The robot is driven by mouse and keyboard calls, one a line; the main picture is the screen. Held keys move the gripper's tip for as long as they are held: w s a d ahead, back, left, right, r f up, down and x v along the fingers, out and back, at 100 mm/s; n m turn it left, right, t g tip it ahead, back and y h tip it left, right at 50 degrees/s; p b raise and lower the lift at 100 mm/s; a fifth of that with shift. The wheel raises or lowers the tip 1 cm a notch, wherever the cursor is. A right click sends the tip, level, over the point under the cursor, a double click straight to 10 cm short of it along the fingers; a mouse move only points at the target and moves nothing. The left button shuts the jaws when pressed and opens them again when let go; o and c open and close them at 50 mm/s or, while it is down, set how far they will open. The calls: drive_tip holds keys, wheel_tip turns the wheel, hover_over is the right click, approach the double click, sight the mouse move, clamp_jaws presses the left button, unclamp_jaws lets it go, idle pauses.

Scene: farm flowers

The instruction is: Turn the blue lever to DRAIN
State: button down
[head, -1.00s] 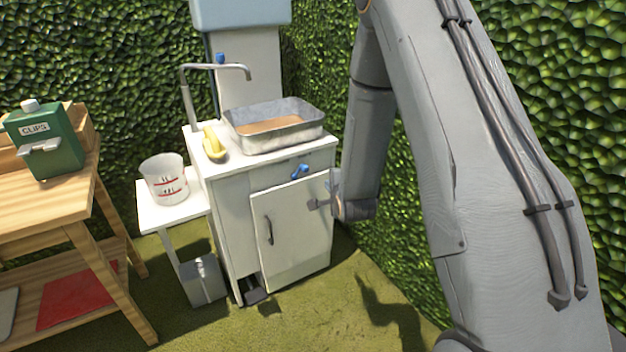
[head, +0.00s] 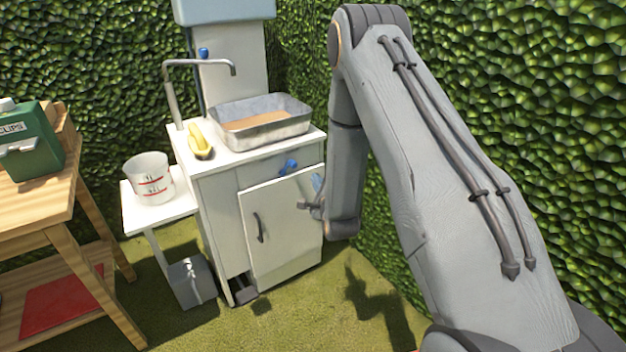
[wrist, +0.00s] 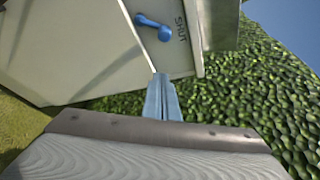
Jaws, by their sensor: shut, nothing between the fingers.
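The blue lever (head: 288,167) is on the upper front panel of the white sink cabinet (head: 215,215), above its door. In the wrist view the lever (wrist: 153,27) lies near the top, left of the printed word SHUT (wrist: 182,28). No DRAIN label can be read in either view. My gripper (head: 316,182) is to the right of the lever and a little lower, near the cabinet's right front edge. In the wrist view my gripper (wrist: 160,77) shows pale blue fingers closed together, empty, below the lever and apart from it in the picture.
A metal basin (head: 262,128), a tap (head: 200,64) and a yellow object (head: 201,140) are on the cabinet top. A marked bucket (head: 150,180) stands on a side shelf. A wooden bench (head: 50,200) is at left. A hedge (head: 545,90) rises close behind my arm at right.

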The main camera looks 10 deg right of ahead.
drive_tip(key=w+a, duration=0.3)
drive_tip(key=w, duration=0.3)
drive_tip(key=shift+w+a+r+p, duration=0.15)
drive_tip(key=shift+w+r+p, duration=0.15)
drive_tip(key=shift+p, duration=0.05)
